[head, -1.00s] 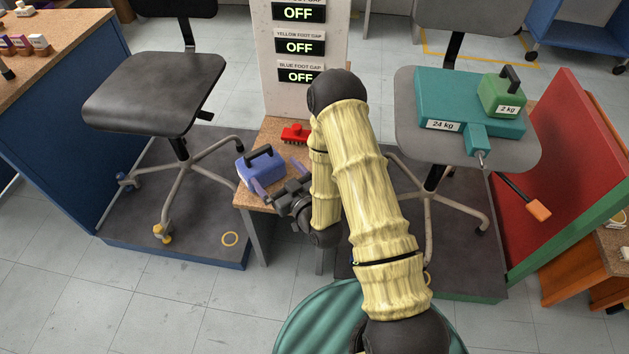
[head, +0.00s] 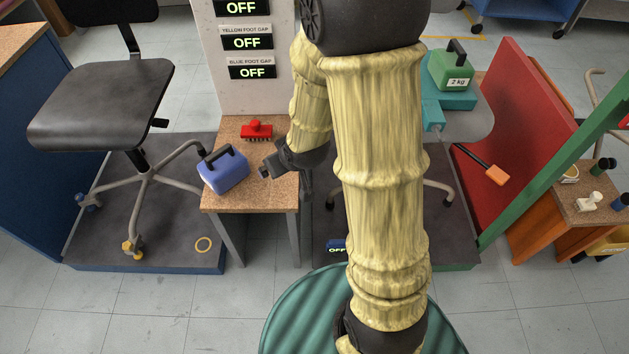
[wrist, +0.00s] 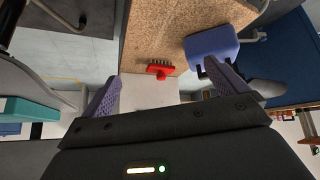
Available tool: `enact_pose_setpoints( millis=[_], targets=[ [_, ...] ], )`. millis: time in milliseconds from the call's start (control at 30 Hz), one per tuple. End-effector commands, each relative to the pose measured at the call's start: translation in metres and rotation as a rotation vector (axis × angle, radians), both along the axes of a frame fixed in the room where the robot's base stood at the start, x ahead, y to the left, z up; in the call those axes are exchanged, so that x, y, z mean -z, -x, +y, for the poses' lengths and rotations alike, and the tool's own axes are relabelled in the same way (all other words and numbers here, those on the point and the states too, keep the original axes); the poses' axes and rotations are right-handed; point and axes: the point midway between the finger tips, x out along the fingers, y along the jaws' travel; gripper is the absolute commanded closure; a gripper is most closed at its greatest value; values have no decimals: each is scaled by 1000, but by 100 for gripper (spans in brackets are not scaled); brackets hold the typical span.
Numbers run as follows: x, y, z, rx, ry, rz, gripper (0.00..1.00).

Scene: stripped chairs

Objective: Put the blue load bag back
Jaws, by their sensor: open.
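The blue load bag (head: 226,174), with a dark handle on top, stands upright on the small cork-topped table (head: 228,200), near its left edge. It also shows in the wrist view (wrist: 211,44), beyond my right finger. My gripper (head: 268,173) is to the right of the bag and apart from it, over or near the table's right side. In the wrist view its two purple fingers (wrist: 163,92) are spread wide with nothing between them.
A red brush (head: 256,130) lies at the table's back. A black chair (head: 100,105) stands left on a dark platform. A green 2 kg bag (head: 451,70) sits on a teal block (head: 462,97) on the right chair. A panel with OFF signs (head: 225,98) stands behind.

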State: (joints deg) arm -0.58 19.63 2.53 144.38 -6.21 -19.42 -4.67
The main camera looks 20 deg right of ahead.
Motion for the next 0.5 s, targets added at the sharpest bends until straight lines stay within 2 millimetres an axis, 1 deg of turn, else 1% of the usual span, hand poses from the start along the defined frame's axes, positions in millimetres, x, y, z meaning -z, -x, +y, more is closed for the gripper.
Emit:
enact_pose_setpoints(
  millis=[33, 167, 200, 300, 400, 500],
  targets=[
    [-9, 11, -6, 28, 5, 37, 2],
    [-26, 48, -19, 109, 6, 166, 2],
    [-32, 60, -22, 133, 3, 206, 2],
    [-43, 89, -28, 187, -7, 296, 2],
    [-50, 109, -30, 219, -15, 358, 2],
    [-52, 118, -30, 233, -19, 387, 2]
  ],
)
